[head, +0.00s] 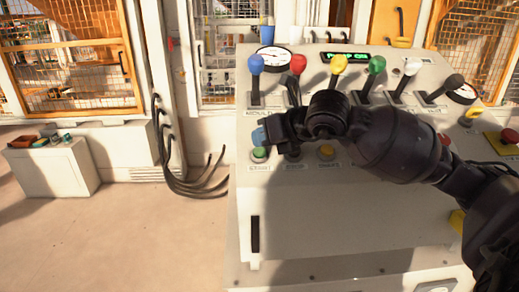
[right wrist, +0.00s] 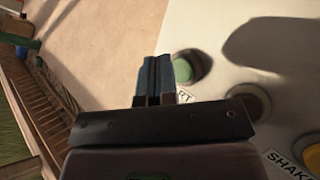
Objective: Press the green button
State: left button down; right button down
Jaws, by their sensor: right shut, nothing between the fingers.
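The green button (head: 260,154) is at the left end of the lower button row on the grey control panel (head: 262,205). In the right wrist view the green button (right wrist: 190,66) shows just right of my fingertips, partly covered by them. My right gripper (head: 259,137) is shut and empty, its bluish fingertips just above the button in the head view. The right wrist view shows its fingers (right wrist: 158,78) pressed together. I cannot tell whether they touch the button. My left gripper is not in view.
A darker button (right wrist: 248,101) and a yellow button (head: 326,152) sit to the right in the same row. Levers with coloured knobs, such as the blue knob (head: 255,64) and green knob (head: 377,65), stand behind.

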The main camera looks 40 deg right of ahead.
jog(key=shift+r, duration=0.1)
jog(key=r+p, duration=0.1)
jog(key=s+a+r+p, duration=0.1)
jog(key=r, duration=0.1)
jog(key=s+r, duration=0.1)
jog(key=r, duration=0.1)
jog(key=shift+a+r+p, duration=0.15)
jog(key=shift+p, duration=0.25)
dwell(0.5)
dwell(0.4)
